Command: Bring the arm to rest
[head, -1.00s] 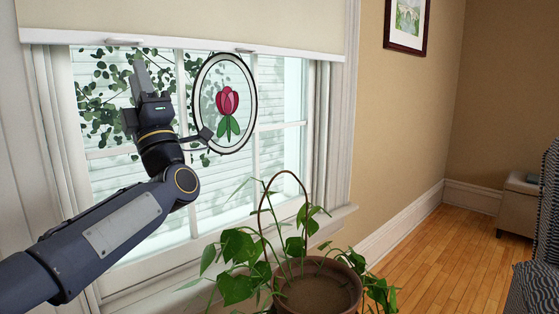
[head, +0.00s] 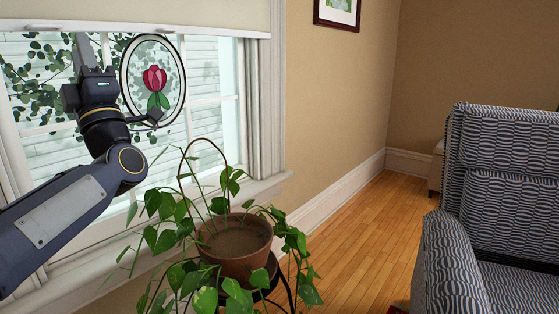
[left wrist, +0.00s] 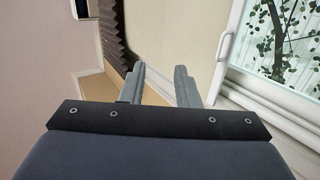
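My left arm reaches up from the left in the head view, with its gripper (head: 83,46) raised in front of the window. In the left wrist view the two fingers of the left gripper (left wrist: 160,72) stand apart with nothing between them. A round glass panel with a red tulip (head: 154,78) hangs at the window, just right of the gripper. A small dark part of my wrist overlaps its lower edge; I cannot tell whether they touch. My right gripper is in neither view.
A potted vine (head: 236,262) with a hoop stands on a dark stand below the window. A patterned armchair (head: 510,200) is at the right. The wooden floor (head: 365,235) between them is clear. A roller blind (head: 150,12) covers the window's top.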

